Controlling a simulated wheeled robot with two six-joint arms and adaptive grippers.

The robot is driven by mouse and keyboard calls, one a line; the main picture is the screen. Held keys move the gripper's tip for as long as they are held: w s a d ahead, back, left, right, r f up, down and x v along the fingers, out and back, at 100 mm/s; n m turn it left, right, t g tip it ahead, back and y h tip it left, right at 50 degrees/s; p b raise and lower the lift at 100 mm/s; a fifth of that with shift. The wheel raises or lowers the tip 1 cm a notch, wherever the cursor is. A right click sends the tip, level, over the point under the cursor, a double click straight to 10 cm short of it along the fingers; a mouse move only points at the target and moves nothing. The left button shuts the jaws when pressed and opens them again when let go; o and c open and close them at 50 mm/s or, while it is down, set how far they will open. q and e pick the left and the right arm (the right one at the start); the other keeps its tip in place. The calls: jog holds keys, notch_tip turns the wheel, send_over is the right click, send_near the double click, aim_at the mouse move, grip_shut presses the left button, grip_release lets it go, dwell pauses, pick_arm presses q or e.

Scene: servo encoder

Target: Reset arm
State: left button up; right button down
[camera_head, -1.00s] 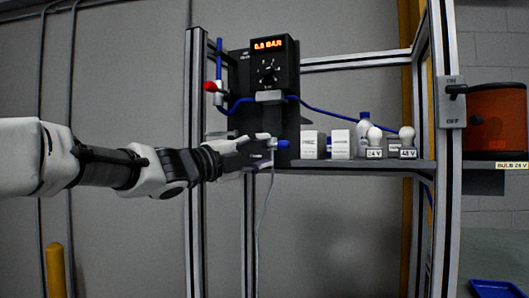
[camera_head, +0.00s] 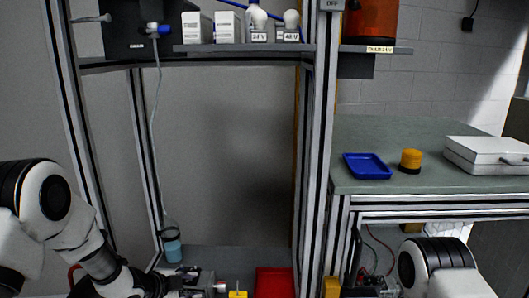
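My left arm (camera_head: 70,225) reaches from the left edge down to the bottom of the head view. Its dark wrist is at the bottom edge, in front of the lower shelf. The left gripper's fingers cannot be made out there. My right arm (camera_head: 435,262) shows at the bottom right, below the green workbench. Its gripper is not clear among dark parts at the bottom edge. Neither arm touches the black panel (camera_head: 125,30) on the upper shelf. The blue fitting (camera_head: 158,30) with a hanging clear tube is on that panel.
The upper shelf (camera_head: 230,48) holds white boxes and bulbs. A beaker of blue liquid (camera_head: 172,246) and a red tray (camera_head: 274,283) are on the lower shelf. The green workbench (camera_head: 420,140) carries a blue tray (camera_head: 367,166), a yellow button (camera_head: 410,160) and a white case (camera_head: 490,152). Metal posts frame the rack.

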pick_arm(q)
jog(key=s+f+n+g+y, duration=0.2)
jog(key=s+f+n+g, duration=0.5)
jog(key=s+f, duration=1.55)
jog(key=s+a+r+n+y, duration=0.1)
jog(key=s+a+n+y, duration=0.1)
jog(key=s+n, duration=0.3)
jog(key=s+a+r+n+g+y, duration=0.1)
jog(key=s+a+n, duration=0.2)
jog(key=s, duration=0.8)
jog(key=shift+s+a+r+n+y, duration=0.15)
jog(key=shift+s+a+n+y, duration=0.2)
jog(key=shift+n, duration=0.65)
jog(key=shift+w, duration=0.1)
